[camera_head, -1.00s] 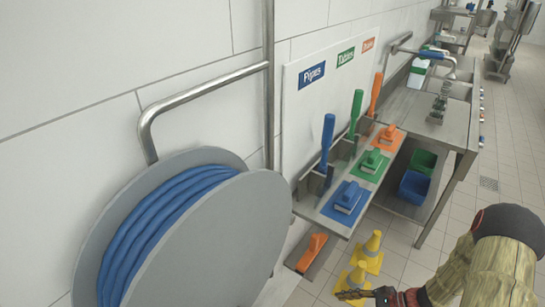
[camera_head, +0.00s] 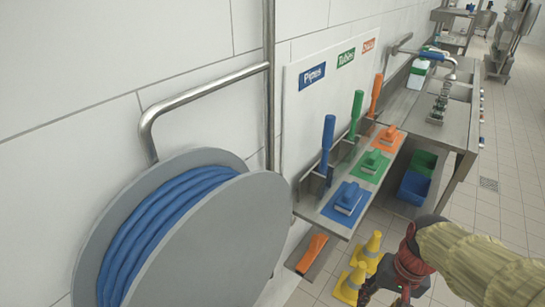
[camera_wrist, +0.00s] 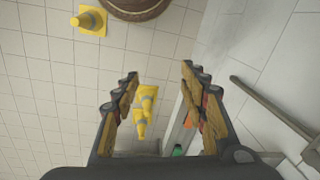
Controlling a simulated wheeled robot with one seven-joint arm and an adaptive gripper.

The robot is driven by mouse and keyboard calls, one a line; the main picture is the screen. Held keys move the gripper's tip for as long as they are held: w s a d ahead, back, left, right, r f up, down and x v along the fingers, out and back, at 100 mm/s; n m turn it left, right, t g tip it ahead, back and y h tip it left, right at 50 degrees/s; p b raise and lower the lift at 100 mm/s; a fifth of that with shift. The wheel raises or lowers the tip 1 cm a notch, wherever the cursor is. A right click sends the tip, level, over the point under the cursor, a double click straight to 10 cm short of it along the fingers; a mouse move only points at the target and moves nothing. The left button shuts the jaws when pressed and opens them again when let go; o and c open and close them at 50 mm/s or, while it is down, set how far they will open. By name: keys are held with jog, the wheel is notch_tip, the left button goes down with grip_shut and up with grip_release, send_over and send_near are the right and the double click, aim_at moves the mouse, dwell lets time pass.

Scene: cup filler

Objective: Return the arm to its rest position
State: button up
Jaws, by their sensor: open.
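My gripper (camera_wrist: 158,88) is open in the wrist view, with nothing between its fingers. Its two fingers stand wide apart over the tiled floor. In the head view my gripper (camera_head: 385,297) hangs at the lower right, its tips close to the bottom edge, at the end of my arm. It is beside two yellow cones and below the shelf. The yellow cones (camera_wrist: 143,112) show beyond the fingers in the wrist view and are not held.
A steel shelf (camera_head: 333,224) with blue, green and orange brushes runs along the wall. A hose reel (camera_head: 215,250) fills the lower left. A steel sink table (camera_head: 440,125) stands behind. A separate yellow cone (camera_wrist: 88,20) stands at the wrist view's upper left. Tiled floor is clear at right.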

jog(key=s+a+r+n+t, duration=0.1)
jog(key=a+r+n+t, duration=0.1)
jog(key=r, duration=0.4)
jog(key=s+a+r+n+t+h, duration=0.1)
jog(key=a+r+n+t, duration=0.1)
jog(key=r, duration=0.5)
jog(key=shift+s+a+r+t, duration=0.25)
jog(key=shift+a+t, duration=0.45)
jog(key=shift+a, duration=0.2)
